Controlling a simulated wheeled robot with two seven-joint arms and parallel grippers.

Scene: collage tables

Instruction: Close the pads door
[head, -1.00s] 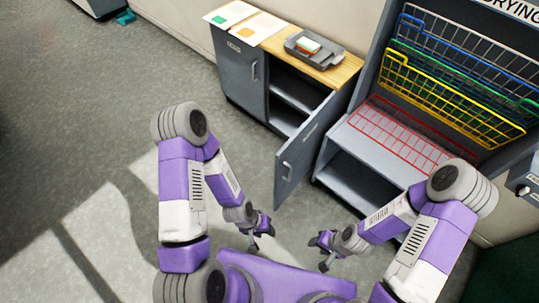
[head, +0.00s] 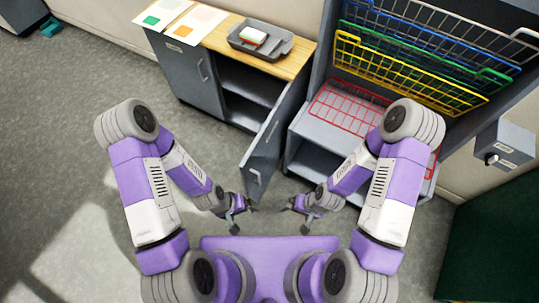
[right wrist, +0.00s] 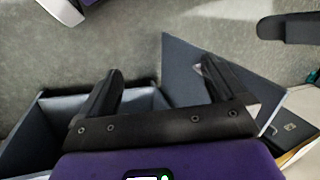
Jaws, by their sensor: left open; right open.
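The grey door (head: 272,145) stands wide open from the right half of a low grey cabinet with a wooden top (head: 297,62). Its handle is near the free lower edge; its label is too small to read. In the right wrist view the door (right wrist: 185,70) is a blue-grey panel beyond the fingers. My left gripper (head: 240,213) is open and empty, just left of and in front of the door's free edge. My right gripper (head: 297,205) is open and empty, right of that edge; it also shows in the right wrist view (right wrist: 160,75). Neither visibly grips the door.
The cabinet's left door (head: 187,72) is shut. A grey tray (head: 273,47) and paper sheets (head: 195,22) lie on top. A drying rack (head: 300,135) with coloured wire shelves stands close on the right. Open floor (head: 60,130) lies to the left.

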